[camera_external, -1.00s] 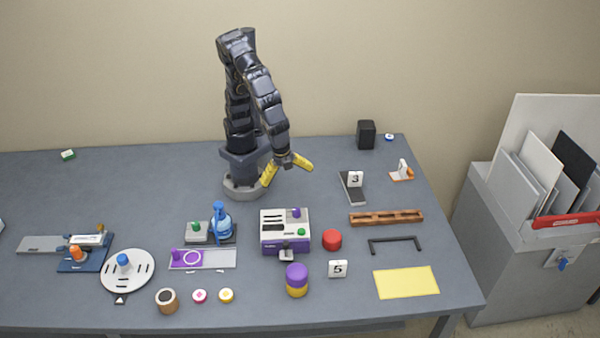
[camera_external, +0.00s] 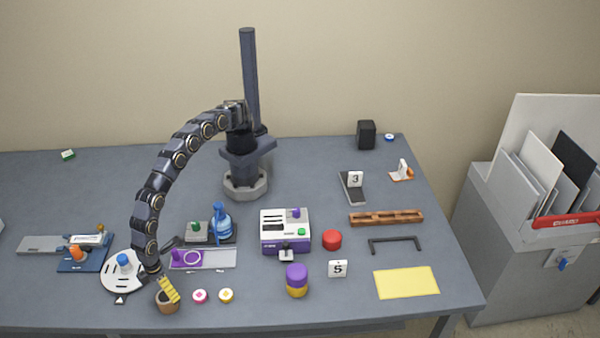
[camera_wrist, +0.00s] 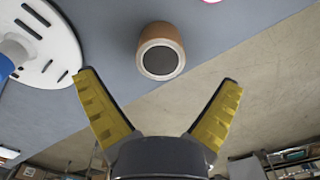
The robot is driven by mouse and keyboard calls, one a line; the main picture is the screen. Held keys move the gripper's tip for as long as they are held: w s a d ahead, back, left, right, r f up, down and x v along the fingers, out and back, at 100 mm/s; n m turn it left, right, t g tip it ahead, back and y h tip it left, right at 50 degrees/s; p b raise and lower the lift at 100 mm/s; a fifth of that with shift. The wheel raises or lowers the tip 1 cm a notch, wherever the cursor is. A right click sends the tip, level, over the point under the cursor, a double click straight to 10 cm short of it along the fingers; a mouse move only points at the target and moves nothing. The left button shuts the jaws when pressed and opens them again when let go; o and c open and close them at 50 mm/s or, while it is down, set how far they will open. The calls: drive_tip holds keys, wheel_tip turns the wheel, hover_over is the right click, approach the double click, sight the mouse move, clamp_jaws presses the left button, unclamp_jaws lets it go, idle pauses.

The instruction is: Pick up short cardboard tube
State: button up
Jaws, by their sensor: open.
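The short cardboard tube (camera_external: 165,303) stands upright near the front edge of the table, brown with a pale rim and a dark opening. In the wrist view the tube (camera_wrist: 161,52) is ahead of my gripper, roughly centred between the fingers and beyond their tips. My gripper (camera_wrist: 160,80) has two yellow fingers, spread wide and empty. In the external view my gripper (camera_external: 168,288) is right at the tube and covers part of it. I cannot tell there whether a finger touches it.
A white slotted disc (camera_external: 112,285) with a blue knob (camera_external: 123,261) lies just left of the tube. A pink-and-white button (camera_external: 200,296) and a yellow one (camera_external: 226,295) lie to its right. A purple-topped plate (camera_external: 215,258) is behind. The table edge is close in front.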

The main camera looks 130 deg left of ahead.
sight(171, 290)
wheel_tip(171, 290, down, 6)
drive_tip(key=shift+d+f, duration=0.1)
drive_tip(key=c, duration=1)
